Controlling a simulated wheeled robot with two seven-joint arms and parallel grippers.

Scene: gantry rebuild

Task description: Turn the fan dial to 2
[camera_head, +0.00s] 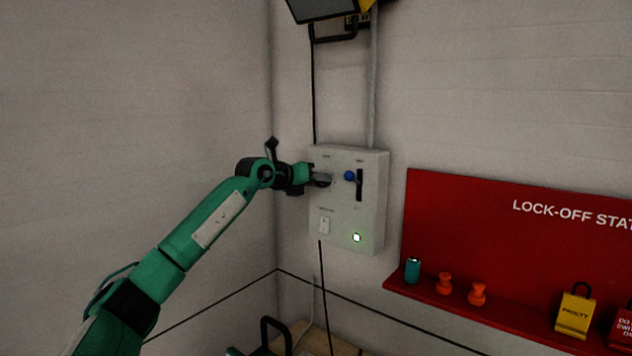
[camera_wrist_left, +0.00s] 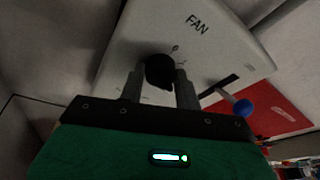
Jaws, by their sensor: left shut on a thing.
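The fan dial (camera_wrist_left: 159,72) is a dark round knob on a pale control box (camera_head: 338,226), under the label FAN in the left wrist view. My left gripper (camera_wrist_left: 160,88) is shut on the dial, one finger on each side of it. In the head view my left gripper (camera_head: 318,178) reaches the upper left of the box and covers most of the dial. The marks around the dial are too small or hidden to read its setting. My right gripper is not in view.
A blue-knobbed lever (camera_head: 350,176) in a dark slot sits close right of the dial. A red lock-off board (camera_head: 500,235) with a shelf of locks stands to the right. Bare wall lies left.

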